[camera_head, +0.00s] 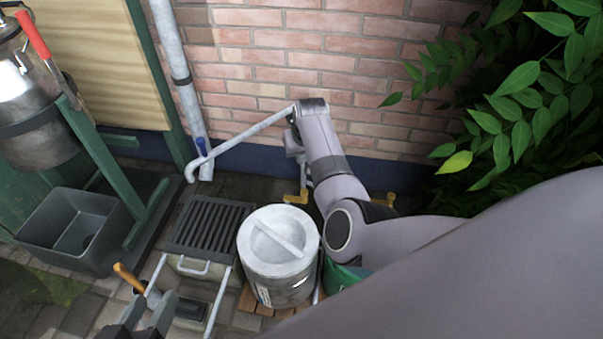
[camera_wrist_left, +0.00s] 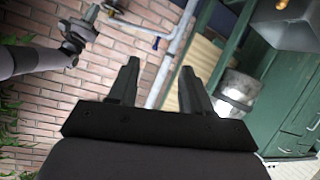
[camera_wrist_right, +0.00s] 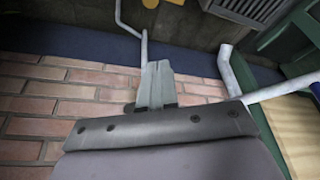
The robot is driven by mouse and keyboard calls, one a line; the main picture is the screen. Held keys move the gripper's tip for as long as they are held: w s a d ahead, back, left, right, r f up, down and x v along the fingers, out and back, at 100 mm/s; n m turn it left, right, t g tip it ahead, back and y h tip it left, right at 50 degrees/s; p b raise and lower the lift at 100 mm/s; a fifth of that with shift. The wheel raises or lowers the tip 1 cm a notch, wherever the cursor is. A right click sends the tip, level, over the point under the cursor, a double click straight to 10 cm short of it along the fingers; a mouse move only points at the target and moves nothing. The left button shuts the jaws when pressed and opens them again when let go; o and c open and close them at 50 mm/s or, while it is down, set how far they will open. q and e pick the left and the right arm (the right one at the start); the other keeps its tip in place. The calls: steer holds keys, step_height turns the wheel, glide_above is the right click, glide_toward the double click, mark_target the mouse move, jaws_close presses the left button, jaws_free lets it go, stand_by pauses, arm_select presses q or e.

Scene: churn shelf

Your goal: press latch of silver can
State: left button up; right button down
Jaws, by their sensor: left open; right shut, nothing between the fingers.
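A silver can (camera_head: 259,287) with a pale lid and a raised bar across it stands upright on wooden slats in the head view. No latch is clear on it. A second metal churn (camera_head: 25,140) with a red lever (camera_head: 33,36) hangs at the upper left; it also shows in the left wrist view (camera_wrist_left: 238,88). My left gripper (camera_head: 146,318) is at the bottom left, left of the can. Its fingers are apart and empty in the left wrist view (camera_wrist_left: 158,85). My right gripper, behind the can by the wall, is shut and empty in the right wrist view (camera_wrist_right: 157,72).
A grey drain grate (camera_head: 205,228) lies left of the can. A dark grey bin (camera_head: 75,236) and a green frame (camera_head: 105,160) stand further left. A brick wall (camera_head: 290,50) with a pale pipe (camera_head: 172,50) closes the back. Leaves (camera_head: 540,110) hang at the right.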

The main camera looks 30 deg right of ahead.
steer(key=a+b+x, duration=0.1)
steer(key=b+x, duration=0.8)
steer(key=x, duration=0.1)
arm_select(q)
steer(key=shift+a+f+m+t+p, duration=0.3)
steer(key=shift+m+t+p, duration=0.2)
steer(key=shift+t+p, duration=0.5)
arm_select(e)
steer(key=shift+s+d+f, duration=0.1)
steer(key=shift+s+d, duration=0.1)
steer(key=shift+s, duration=1.75)
